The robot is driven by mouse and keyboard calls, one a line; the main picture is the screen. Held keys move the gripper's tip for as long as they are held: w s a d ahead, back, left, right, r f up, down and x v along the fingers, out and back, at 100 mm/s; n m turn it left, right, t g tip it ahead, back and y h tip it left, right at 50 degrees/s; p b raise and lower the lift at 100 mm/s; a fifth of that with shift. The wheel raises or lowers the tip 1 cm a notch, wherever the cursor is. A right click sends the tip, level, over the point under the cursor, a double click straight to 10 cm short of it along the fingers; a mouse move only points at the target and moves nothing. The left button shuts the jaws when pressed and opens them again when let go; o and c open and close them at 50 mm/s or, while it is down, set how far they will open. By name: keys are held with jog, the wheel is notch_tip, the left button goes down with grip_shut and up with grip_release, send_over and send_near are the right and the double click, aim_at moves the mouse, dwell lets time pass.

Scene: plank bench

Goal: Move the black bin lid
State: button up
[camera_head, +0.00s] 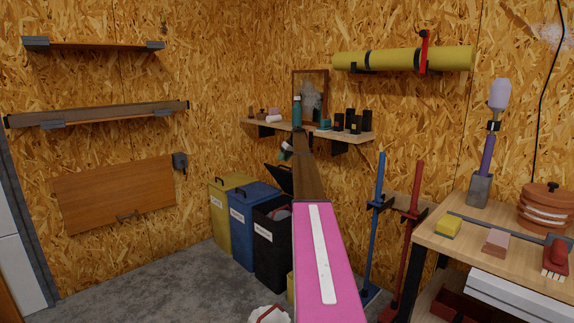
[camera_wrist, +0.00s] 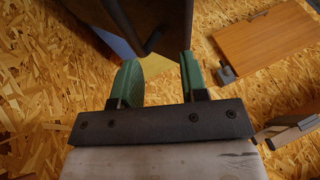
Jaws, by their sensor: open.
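The black bin (camera_head: 272,245) stands at the right end of a row of three bins, with a white label on its front. Its black lid (camera_head: 280,179) is raised and tilted at the back of the bin, partly hidden by my arm. My gripper (camera_head: 286,152) is small in the head view, just above the lid. In the wrist view my gripper (camera_wrist: 158,70) is open, with two green fingers apart. A dark panel (camera_wrist: 165,14) with a black bar, seemingly the lid, lies beyond the fingertips. I cannot tell if they touch it.
A blue bin (camera_head: 250,222) and a yellow bin (camera_head: 223,205) stand left of the black one. A wall shelf (camera_head: 345,134) with bottles and jars is close above my gripper. A workbench (camera_head: 440,240) stands at right. Floor in front of the bins is clear at left.

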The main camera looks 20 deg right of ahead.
aim_at(283, 166)
jog(key=s+a+r, duration=0.1)
jog(key=a+r, duration=0.4)
jog(key=a, duration=0.4)
jog(key=shift+s+r, duration=0.3)
jog(key=shift+r, duration=0.1)
jog(key=shift+a, duration=0.1)
jog(key=shift+f, duration=0.1)
jog(key=c, duration=0.7)
jog(key=shift+s+a+f+n+h, duration=0.1)
jog(key=shift+f+n+h, duration=0.2)
jog(key=shift+h, duration=0.1)
grip_shut()
jog(key=d+f+n+h, duration=0.2)
jog(key=f+n+h, duration=0.1)
jog(key=n, duration=0.3)
jog(key=d+f+n+h, duration=0.3)
jog(key=n+h, duration=0.3)
jog(key=s+d+f+n+h, duration=0.1)
jog(key=d+f+n+h, duration=0.2)
jog(key=n, duration=0.3)
jog(key=shift+h, duration=0.7)
